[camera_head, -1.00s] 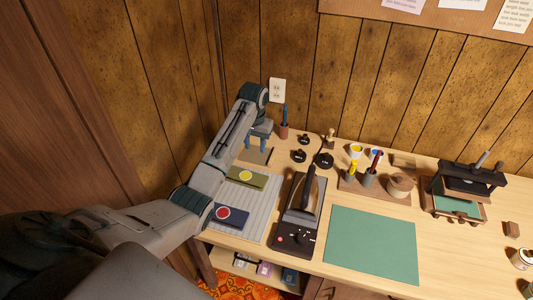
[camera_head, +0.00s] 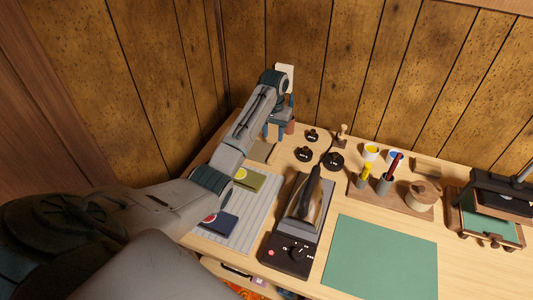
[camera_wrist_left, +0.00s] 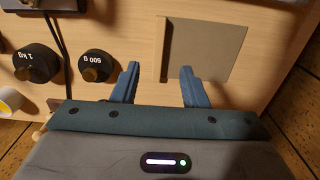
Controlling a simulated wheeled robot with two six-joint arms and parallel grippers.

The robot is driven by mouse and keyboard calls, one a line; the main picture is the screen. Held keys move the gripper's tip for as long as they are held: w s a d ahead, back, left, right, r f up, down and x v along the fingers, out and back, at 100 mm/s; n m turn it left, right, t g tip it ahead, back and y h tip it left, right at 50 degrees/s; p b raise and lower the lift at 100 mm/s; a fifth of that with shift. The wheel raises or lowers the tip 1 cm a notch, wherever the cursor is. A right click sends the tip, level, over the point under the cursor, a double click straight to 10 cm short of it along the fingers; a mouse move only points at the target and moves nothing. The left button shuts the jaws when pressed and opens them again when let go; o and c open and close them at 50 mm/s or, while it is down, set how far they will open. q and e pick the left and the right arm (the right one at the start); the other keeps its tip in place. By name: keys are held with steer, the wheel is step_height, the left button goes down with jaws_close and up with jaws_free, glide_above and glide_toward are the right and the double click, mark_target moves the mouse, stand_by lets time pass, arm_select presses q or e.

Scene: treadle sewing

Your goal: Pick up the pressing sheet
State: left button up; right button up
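The pressing sheet appears to be the thin flat grey-beige square (camera_head: 262,151) lying at the back left of the table. It also shows in the left wrist view (camera_wrist_left: 212,45), where one finger overlaps its lower part. My left gripper (camera_head: 274,132) is above the table by the sheet's far side, with its fingers pointing down. In the left wrist view the two blue fingers (camera_wrist_left: 158,86) are spread apart with nothing between them. Whether the fingertips touch the table is unclear. My right gripper is not in view.
Black weights (camera_head: 304,154) stand right of the sheet. An iron (camera_head: 309,198) sits on a dark base beside a ribbed grey mat (camera_head: 252,213) with coloured pouches. A green mat (camera_head: 380,260) lies to the right. The wood-panelled wall (camera_head: 300,40) is close behind.

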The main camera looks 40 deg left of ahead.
mark_target(273, 154)
arm_select(q)
steer(key=f, duration=0.3)
steer(key=shift+s+f+p, duration=0.15)
steer(key=shift+s+p, duration=0.15)
steer(key=shift+f, duration=0.25)
step_height(273, 154, down, 4)
steer(key=shift+w+d+f+p, duration=0.15)
steer(key=shift+f+p, duration=0.05)
steer(key=shift+p, duration=0.5)
steer(key=shift+f, duration=0.45)
steer(key=shift+c, duration=0.2)
jaws_close()
